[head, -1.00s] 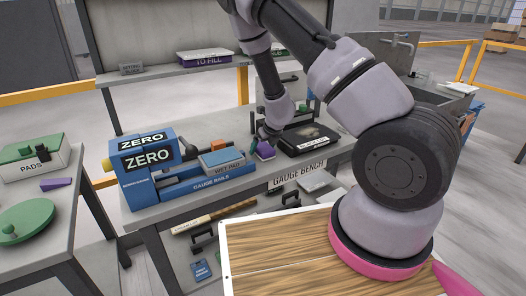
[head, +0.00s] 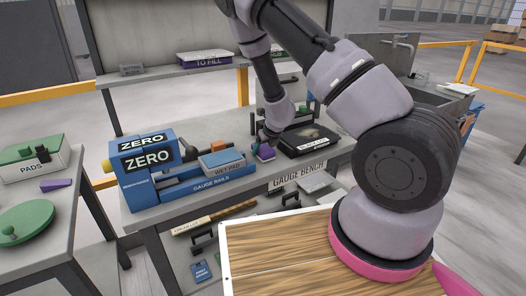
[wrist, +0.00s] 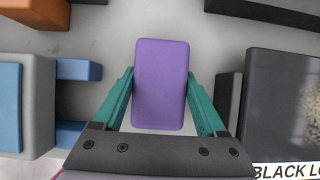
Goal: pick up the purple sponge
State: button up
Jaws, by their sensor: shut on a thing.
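The purple sponge (wrist: 161,84) is a rounded rectangular block between the two teal fingers of my gripper (wrist: 161,98) in the wrist view. The fingers press on its left and right sides. In the head view the sponge (head: 265,153) shows at the front part of the grey bench, between the blue gauge rails and a black case. My gripper (head: 262,140) comes down on it from above and partly hides it. I cannot tell whether the sponge touches the bench top.
The blue gauge rails (head: 205,184) with the wet pad (head: 222,160) stand left of the sponge. The black case (head: 306,140) lies close on its right. An orange block (wrist: 35,13) sits at the upper left of the wrist view. Another purple piece (head: 56,185) lies on the left table.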

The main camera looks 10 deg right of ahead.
aim_at(263, 146)
notch_tip(263, 146, up, 10)
jog(key=shift+r, duration=0.2)
dwell(0.4)
